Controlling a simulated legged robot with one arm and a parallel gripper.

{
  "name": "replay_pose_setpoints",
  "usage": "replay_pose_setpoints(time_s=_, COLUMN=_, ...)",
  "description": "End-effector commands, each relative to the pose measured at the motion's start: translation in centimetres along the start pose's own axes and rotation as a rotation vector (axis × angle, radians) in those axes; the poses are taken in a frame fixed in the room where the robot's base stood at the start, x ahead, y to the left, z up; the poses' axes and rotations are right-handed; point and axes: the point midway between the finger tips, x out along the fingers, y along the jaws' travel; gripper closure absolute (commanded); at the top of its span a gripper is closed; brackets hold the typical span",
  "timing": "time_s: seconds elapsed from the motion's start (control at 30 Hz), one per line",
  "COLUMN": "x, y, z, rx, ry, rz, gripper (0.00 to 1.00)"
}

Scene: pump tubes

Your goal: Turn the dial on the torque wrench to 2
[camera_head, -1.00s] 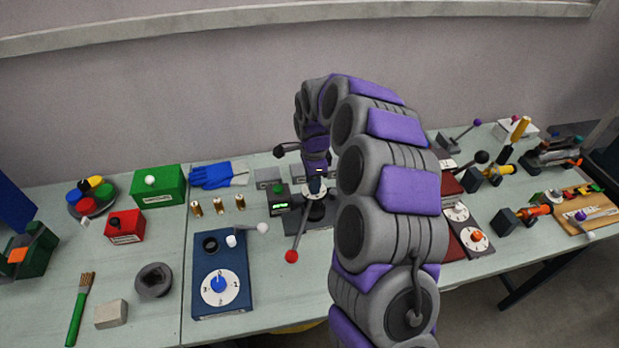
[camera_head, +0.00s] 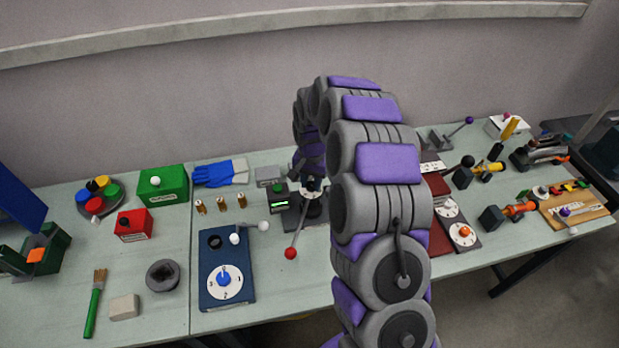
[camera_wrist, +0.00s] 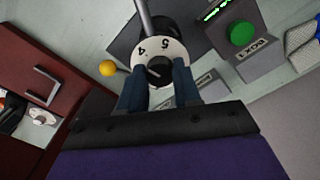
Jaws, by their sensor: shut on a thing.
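The torque wrench stands on a dark base at the middle of the table, its grey lever with a red ball (camera_head: 291,253) pointing toward the front. In the wrist view its white dial (camera_wrist: 158,57) shows the numbers 4 and 5, with a dark knob (camera_wrist: 158,72) at its middle. My gripper (camera_wrist: 157,85) comes down from above, its two dark blue fingers on either side of the knob, shut on it. In the head view my arm partly covers the wrench, and the dial face is too small to read. The number 2 does not show in the wrist view.
A box with a green button (camera_wrist: 242,34) and a lit display stands close beside the wrench. A dark red cabinet (camera_wrist: 45,70) is at the left in the wrist view. A blue panel with a dial (camera_head: 212,299) lies left of the wrench, with brass pieces (camera_head: 221,205) behind it.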

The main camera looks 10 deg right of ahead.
Motion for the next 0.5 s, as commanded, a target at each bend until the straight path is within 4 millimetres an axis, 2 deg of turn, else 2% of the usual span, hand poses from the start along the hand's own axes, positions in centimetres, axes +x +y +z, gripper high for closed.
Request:
replay_pose_setpoints(time_s=0.03, x=-0.43, y=0.02, z=-0.38, rx=-0.041, ry=0.011, rz=-0.003, gripper=0.98)
replay_pose_setpoints(time_s=0.5, x=-0.37, y=-0.25, z=-0.26, rx=-0.488, ry=0.012, rz=-0.002, gripper=0.98)
